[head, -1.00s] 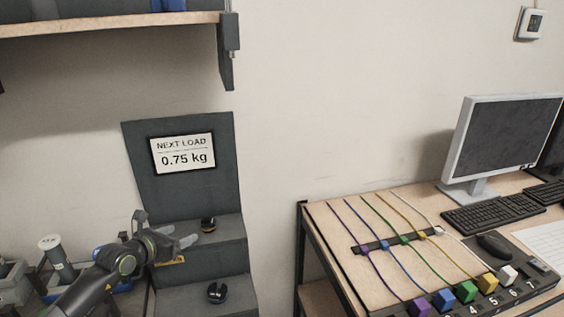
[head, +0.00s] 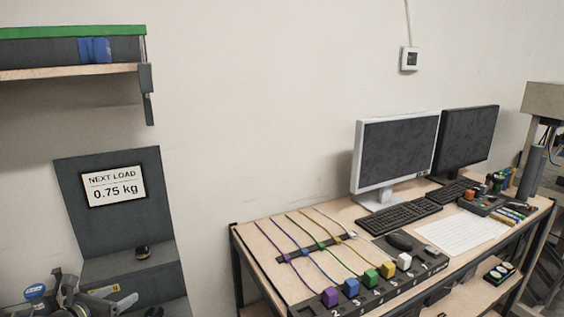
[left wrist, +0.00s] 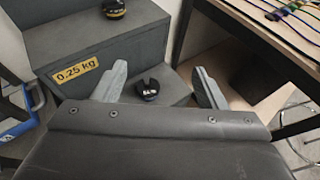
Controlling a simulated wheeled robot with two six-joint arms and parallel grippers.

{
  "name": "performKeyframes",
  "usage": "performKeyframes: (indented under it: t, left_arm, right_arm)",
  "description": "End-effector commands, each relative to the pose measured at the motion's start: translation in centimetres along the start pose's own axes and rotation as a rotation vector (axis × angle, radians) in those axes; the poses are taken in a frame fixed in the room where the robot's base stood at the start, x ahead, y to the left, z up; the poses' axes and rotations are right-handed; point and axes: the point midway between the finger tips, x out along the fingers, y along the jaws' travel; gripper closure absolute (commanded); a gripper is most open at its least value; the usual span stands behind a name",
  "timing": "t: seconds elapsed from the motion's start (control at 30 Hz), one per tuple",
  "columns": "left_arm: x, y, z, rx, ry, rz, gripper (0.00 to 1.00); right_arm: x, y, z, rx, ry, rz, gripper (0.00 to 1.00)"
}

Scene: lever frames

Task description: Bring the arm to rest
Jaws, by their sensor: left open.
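My left gripper (head: 128,296) is at the lower left of the head view, in front of the dark stepped stand. Its two grey fingers are apart with nothing between them; they also show in the left wrist view (left wrist: 158,70). A black weight (head: 142,252) sits on the stand's upper step, and it shows at the top of the left wrist view (left wrist: 114,8). A second black slotted weight (left wrist: 148,89) sits on the lower step, beyond the open fingers and apart from them. My right gripper is not in view.
The stepped stand (head: 110,228) bears a "0.75 kg" sign (head: 113,187). A yellow "0.25 kg" label (left wrist: 76,72) is on its step face. A desk (head: 262,262) with coloured cable blocks, monitors and keyboards stands to the right. A shelf (head: 70,72) hangs above left.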

Motion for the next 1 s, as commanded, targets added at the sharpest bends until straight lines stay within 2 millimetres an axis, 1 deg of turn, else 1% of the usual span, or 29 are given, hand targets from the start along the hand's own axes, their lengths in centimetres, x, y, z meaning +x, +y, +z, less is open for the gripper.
performKeyframes:
  t: [0.03,0.2,0.37,0.57,0.67,0.7,0.77,0.83,0.93,0.97,1.0]
  left_arm:
    - [-0.1,-0.6,0.1,-0.022,-0.018,-0.015,0.34]
    - [-0.6,-2.9,0.8,-0.128,-0.108,-0.075,0.34]
    - [-1.4,-5.0,1.7,-0.255,-0.205,-0.131,0.34]
    - [-3.5,-7.3,3.2,-0.492,-0.366,-0.200,0.34]
    - [-5.1,-8.0,3.9,-0.668,-0.470,-0.224,0.34]
    - [-5.9,-8.1,4.2,-0.755,-0.518,-0.229,0.34]
    - [-7.4,-7.9,4.3,-0.911,-0.596,-0.226,0.34]
    - [-9.2,-7.3,4.0,-1.109,-0.685,-0.204,0.34]
    - [-11.5,-6.0,2.4,-1.395,-0.790,-0.133,0.34]
    - [-12.2,-5.6,1.6,-1.482,-0.816,-0.104,0.34]
    - [-13.0,-5.1,0.5,-1.596,-0.846,-0.057,0.34]
  right_arm:
    - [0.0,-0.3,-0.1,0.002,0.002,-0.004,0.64]
    - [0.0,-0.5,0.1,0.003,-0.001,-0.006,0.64]
    - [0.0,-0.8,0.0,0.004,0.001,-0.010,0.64]
    - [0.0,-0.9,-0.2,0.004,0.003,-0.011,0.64]
    - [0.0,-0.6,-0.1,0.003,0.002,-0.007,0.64]
    - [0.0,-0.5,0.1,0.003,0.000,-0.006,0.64]
    - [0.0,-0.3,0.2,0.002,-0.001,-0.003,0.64]
    - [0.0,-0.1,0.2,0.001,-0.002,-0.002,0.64]
    - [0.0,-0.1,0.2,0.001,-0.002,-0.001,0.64]
    - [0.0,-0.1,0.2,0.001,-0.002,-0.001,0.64]
    - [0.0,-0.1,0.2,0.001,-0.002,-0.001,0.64]
